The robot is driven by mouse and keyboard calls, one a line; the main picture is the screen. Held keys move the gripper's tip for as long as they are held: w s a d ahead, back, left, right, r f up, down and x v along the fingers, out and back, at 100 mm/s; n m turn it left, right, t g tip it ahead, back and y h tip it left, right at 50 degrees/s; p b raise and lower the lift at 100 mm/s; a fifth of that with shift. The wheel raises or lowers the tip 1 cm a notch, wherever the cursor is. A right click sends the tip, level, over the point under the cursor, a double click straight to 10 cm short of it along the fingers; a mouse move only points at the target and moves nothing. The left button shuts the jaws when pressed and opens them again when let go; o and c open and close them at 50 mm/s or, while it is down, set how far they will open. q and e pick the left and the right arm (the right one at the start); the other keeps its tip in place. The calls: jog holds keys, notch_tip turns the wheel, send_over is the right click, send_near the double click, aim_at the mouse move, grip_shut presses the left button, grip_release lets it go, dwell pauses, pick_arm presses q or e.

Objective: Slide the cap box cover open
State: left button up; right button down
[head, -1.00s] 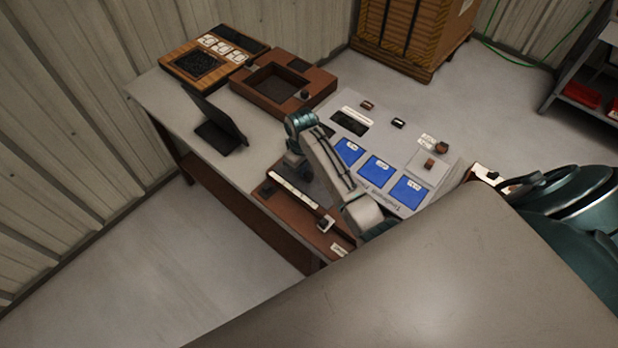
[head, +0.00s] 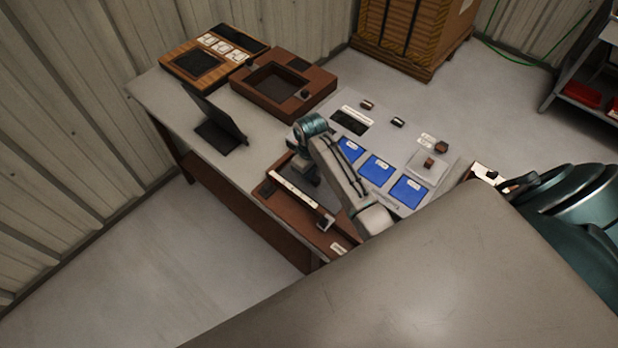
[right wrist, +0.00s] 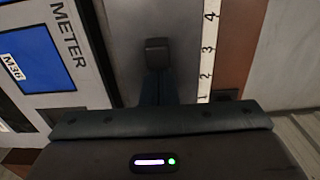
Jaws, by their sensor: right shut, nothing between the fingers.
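The brown box (head: 278,203) with a white number strip (head: 296,188) lies at the front edge of the bench, partly hidden by my right arm. In the right wrist view, a plain grey plate that looks like its cover (right wrist: 182,20) lies beside the number strip (right wrist: 207,55). A dark square knob (right wrist: 157,47) stands on this plate. My right gripper (right wrist: 158,84) is shut and empty, with its fingers just below the knob in that view; I cannot tell whether they touch it. In the head view the right gripper (head: 309,178) is over the box. My left gripper is not in view.
A white panel with several blue labelled plates (head: 377,170) lies right of the box. A black stand (head: 216,125), a brown tray with a recess (head: 261,94) and a wooden board with white cards (head: 187,72) are farther back. Bare bench (head: 157,90) shows at left.

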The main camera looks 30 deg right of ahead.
aim_at(329, 193)
jog(key=shift+s+d, duration=0.3)
jog(key=shift+s, duration=0.55)
jog(key=shift+s+d, duration=0.3)
jog(key=shift+s, duration=0.65)
jog(key=shift+s+d, duration=0.3)
jog(key=shift+s, duration=0.45)
jog(key=shift+s+d, duration=0.3)
jog(key=shift+s, duration=0.65)
jog(key=shift+s+d, duration=0.3)
jog(key=shift+s, duration=0.45)
jog(key=shift+s+d, duration=0.25)
jog(key=shift+s, duration=0.55)
jog(key=shift+s+d, duration=0.3)
jog(key=shift+s, duration=0.5)
jog(key=shift+s+d, duration=0.3)
jog(key=shift+s, duration=0.6)
